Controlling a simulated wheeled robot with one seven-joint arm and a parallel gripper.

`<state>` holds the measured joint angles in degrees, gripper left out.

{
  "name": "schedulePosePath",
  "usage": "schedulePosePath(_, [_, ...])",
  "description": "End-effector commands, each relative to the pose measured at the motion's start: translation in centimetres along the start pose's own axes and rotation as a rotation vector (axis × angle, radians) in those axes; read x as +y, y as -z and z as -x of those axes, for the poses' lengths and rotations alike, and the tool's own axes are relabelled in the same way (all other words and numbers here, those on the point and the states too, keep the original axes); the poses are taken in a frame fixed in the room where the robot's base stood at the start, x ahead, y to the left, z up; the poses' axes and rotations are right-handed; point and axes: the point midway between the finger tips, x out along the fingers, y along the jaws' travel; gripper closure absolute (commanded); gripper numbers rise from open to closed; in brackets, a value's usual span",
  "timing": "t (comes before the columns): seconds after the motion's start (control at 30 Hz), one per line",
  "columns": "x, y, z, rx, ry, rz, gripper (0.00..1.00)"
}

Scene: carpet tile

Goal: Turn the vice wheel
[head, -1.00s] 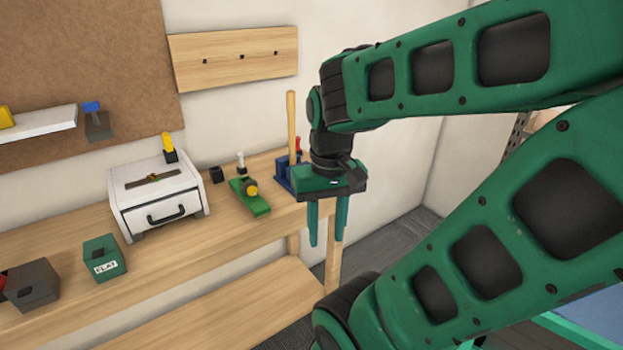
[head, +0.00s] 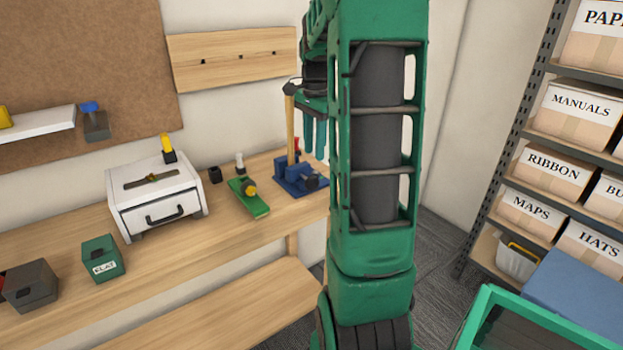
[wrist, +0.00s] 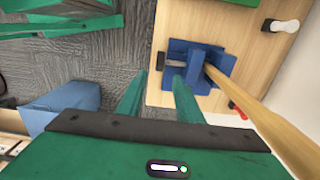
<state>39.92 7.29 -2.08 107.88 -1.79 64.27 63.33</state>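The blue vice (head: 293,183) stands at the right end of the wooden bench, with a tall wooden bar upright in its jaws. A dark round part on its front side (head: 312,183) looks like the vice wheel. In the wrist view the vice (wrist: 205,62) is ahead, and the dark wheel (wrist: 160,60) shows edge-on at its left side, just beyond the fingertips. My gripper (head: 314,135) is partly hidden behind my arm, above and behind the vice in the picture. Its two green fingers in the wrist view (wrist: 159,77) are apart, with nothing held between them.
The wooden bar (head: 291,125) rises close to my gripper. Shelves with labelled boxes (head: 570,110) are at the right. Carpet floor lies beyond the bench edge.

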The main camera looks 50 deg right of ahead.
Motion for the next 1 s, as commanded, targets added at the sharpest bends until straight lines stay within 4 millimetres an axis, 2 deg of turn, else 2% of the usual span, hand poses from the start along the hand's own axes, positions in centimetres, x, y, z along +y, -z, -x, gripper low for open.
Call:
schedulePosePath(0.17, [0.1, -0.1, -2.2, -0.002, -0.004, 0.0, 0.67])
schedulePosePath(0.4, [0.1, -0.2, -6.5, -0.001, -0.004, 0.002, 0.67])
schedulePosePath(0.6, [0.0, -0.2, -9.2, 0.0, -0.002, 0.003, 0.67])
schedulePosePath(0.8, [0.0, -0.2, -10.3, 0.0, -0.001, 0.004, 0.67])
schedulePosePath(1.0, [0.0, -0.2, -10.4, 0.001, 0.0, 0.004, 0.67])
